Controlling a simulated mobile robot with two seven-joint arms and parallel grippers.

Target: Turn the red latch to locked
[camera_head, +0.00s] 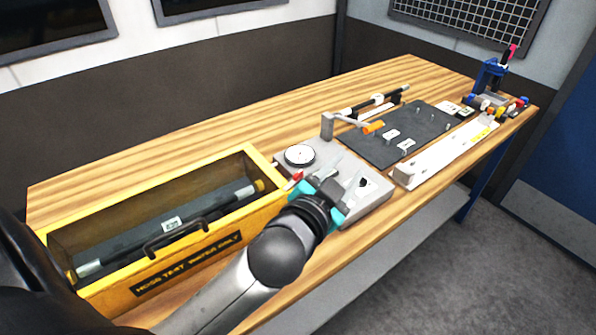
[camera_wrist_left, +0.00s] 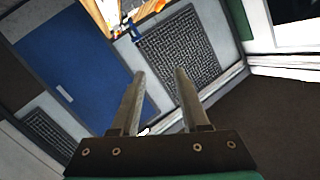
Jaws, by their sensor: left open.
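A small red piece (camera_head: 297,176), which looks like the latch, shows at the right end of the yellow wooden box, beside the grey fixture plate (camera_head: 372,200). It is too small to tell which way it is turned. My left gripper (camera_head: 345,172), with a turquoise body, is over the grey plate, to the right of the red piece and apart from it. In the left wrist view its two fingers (camera_wrist_left: 160,76) are spread with nothing between them. The red piece does not show in that view. My right gripper is not in view.
The yellow box (camera_head: 215,236) holds a dark bar and has a black front handle. A round dial (camera_head: 300,155) and a crank with an orange grip (camera_head: 373,127) stand behind my gripper. A dark mat (camera_head: 420,125) and a pale rail (camera_head: 445,154) lie right. The back-left bench is clear.

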